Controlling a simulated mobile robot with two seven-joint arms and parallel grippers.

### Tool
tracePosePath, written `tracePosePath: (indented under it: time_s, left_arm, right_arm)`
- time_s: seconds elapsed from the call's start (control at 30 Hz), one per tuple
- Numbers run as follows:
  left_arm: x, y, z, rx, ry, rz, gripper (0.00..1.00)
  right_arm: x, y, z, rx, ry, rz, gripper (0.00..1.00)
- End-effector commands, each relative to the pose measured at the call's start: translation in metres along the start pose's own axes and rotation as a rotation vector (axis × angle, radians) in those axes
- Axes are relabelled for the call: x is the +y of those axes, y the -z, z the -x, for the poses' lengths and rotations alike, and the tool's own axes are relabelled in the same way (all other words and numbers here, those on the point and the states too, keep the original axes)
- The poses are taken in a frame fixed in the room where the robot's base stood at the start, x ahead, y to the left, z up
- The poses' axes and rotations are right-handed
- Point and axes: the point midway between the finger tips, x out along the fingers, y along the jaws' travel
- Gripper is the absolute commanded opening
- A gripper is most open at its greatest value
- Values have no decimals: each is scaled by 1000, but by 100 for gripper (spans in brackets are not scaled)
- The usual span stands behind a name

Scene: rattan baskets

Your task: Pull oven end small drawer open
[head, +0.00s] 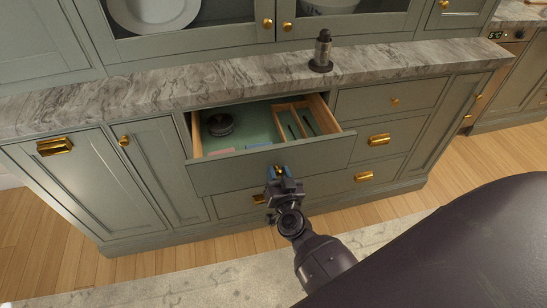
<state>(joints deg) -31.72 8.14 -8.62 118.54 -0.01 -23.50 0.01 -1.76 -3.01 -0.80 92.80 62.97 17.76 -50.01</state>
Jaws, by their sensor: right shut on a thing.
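A grey-green top-row drawer (270,174) under the counter is pulled well out. Its wooden-sided inside shows a green bottom, and its front stands clear of the cabinet. My right gripper (279,172) is at the middle of this front, shut on its brass knob, which it mostly hides. Another top-row drawer (365,98), to the right and closer to the oven, is closed, with a small brass knob (395,100). My left gripper is not in view.
The open drawer holds a dark round item (220,124), dark utensils in a wooden divider, and small pink and blue items. A dark grinder-like object (322,52) stands on the marble counter (200,82). An oven (512,35) is at far right. Floor lies in front.

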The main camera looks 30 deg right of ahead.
Motion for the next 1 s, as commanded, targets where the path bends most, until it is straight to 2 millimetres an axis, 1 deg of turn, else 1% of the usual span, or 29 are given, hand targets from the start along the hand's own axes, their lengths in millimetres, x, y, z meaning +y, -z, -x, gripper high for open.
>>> tracePosePath:
  time_s: [0.03, 0.2, 0.4, 0.5, 0.7, 0.83, 1.0]
  left_arm:
    - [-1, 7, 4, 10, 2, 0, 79]
    - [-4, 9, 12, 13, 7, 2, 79]
    - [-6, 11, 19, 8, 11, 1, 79]
    - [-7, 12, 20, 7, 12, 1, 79]
    - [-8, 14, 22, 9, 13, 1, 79]
    - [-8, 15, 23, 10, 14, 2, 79]
    - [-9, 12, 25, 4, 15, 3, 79]
  right_arm:
    - [-1, 3, 16, -2, 1, 0, 0]
    - [-1, 2, 64, -3, 1, 0, 0]
    - [-1, 1, 111, -4, 0, -1, 0]
    - [-1, 1, 130, -4, 0, -2, 0]
    - [-1, 0, 156, -4, 1, -1, 0]
    - [0, -1, 164, -4, 0, -1, 0]
    - [0, -1, 168, -3, 0, 0, 0]
